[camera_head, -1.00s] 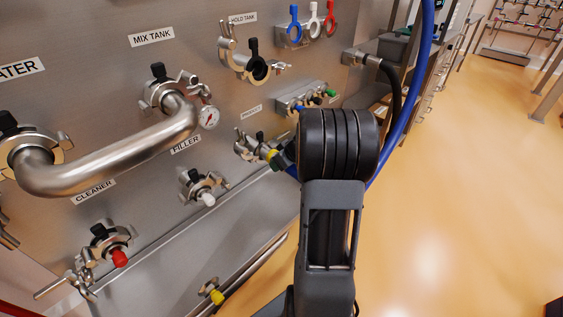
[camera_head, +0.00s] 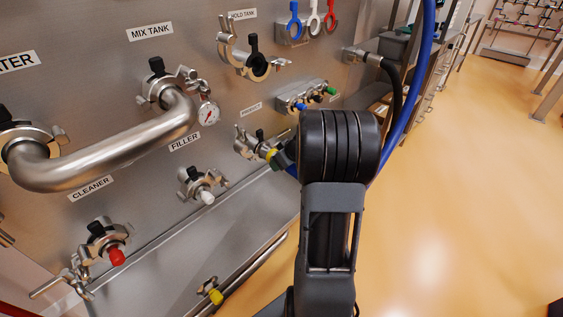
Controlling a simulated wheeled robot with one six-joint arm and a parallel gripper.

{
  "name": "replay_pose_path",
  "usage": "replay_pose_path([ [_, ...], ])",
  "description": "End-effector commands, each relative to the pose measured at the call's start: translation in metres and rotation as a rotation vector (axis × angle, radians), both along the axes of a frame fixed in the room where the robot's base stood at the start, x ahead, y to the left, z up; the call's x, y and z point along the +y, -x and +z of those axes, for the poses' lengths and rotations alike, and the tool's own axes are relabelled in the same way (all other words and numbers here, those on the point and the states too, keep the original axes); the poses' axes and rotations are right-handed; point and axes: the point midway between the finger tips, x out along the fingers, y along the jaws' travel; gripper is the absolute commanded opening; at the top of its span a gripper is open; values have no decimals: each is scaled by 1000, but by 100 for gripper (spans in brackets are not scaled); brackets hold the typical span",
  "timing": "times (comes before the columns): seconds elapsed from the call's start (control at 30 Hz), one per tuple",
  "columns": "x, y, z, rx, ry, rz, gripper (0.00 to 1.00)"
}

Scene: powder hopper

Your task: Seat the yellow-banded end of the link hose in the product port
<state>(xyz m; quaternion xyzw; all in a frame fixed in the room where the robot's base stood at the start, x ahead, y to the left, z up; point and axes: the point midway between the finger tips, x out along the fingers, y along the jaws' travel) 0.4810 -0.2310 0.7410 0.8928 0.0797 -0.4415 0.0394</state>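The blue link hose (camera_head: 408,118) comes down from the top, right of my arm, and passes behind it. Its yellow-banded end (camera_head: 271,154) shows left of my arm, at the product port (camera_head: 244,144) under the PRODUCT label. The end points at the port and looks in line with it. I cannot tell whether it touches or is seated. An open clamp with a wing nut hangs around the port. My gripper (camera_head: 284,160) shows only as a small dark part beside the yellow band; my arm hides the rest, so its fingers cannot be read.
The hold tank port (camera_head: 257,66) has an open clamp above. The filler port (camera_head: 204,192) and red-tipped cleaner port (camera_head: 115,256) lie below. A black hose (camera_head: 391,90) hangs at right. Floor is clear at right.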

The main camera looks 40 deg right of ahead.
Motion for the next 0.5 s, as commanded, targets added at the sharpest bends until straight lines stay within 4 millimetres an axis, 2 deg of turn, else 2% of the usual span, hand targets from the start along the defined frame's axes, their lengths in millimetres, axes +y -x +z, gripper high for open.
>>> replay_pose_path([
  [0.13, 0, -1, 0, -5, 3, 1, 14],
  [0.17, 0, -1, 1, -5, 3, 1, 54],
  [0.43, 0, 0, 0, -1, 1, -1, 80],
  [0.5, 0, 0, 0, -1, 1, -1, 81],
])
